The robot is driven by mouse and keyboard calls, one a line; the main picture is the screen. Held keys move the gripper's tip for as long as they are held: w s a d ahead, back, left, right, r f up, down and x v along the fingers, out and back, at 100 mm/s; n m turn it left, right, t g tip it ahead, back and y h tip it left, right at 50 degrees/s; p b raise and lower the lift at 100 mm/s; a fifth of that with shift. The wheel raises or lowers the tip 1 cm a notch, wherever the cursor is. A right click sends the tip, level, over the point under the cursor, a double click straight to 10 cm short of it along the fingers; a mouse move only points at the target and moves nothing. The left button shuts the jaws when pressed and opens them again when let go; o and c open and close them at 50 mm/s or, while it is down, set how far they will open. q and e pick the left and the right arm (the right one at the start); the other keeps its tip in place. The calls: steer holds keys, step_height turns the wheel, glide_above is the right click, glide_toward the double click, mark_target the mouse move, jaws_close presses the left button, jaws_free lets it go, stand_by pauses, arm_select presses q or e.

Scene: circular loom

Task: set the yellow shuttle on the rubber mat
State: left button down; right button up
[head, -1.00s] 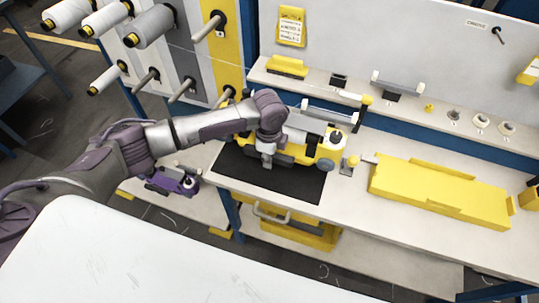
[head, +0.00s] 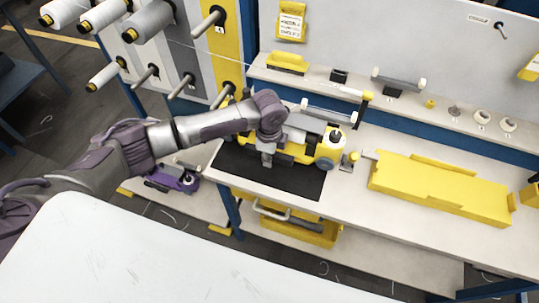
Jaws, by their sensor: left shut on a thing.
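The yellow shuttle (head: 327,157), with a grey top and a dark knob at its right end, is over the back part of the black rubber mat (head: 290,182) on the workbench. My left gripper (head: 268,161) is shut on the shuttle from the front. The arm and gripper hide the shuttle's middle and part of its left end. I cannot tell whether the shuttle's underside touches the mat. My right gripper is out of view.
A small metal stand (head: 348,162) is just right of the shuttle. A purple shuttle (head: 172,180) sits on a lower shelf at left. A raised shelf (head: 420,104) runs behind. The front of the mat is bare.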

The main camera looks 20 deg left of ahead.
arm_select(q)
steer(key=shift+w+f+b, duration=0.1)
steer(key=shift+f+b, duration=0.2)
steer(key=shift+f, duration=0.3)
stand_by(0.3)
steer(key=shift+f, duration=0.1)
stand_by(0.5)
steer(key=c, duration=0.9)
jaws_free()
steer(key=shift+s+f, duration=0.15)
steer(key=shift+s, duration=0.05)
step_height(320, 180, up, 12)
steer(key=shift+s+r, duration=0.1)
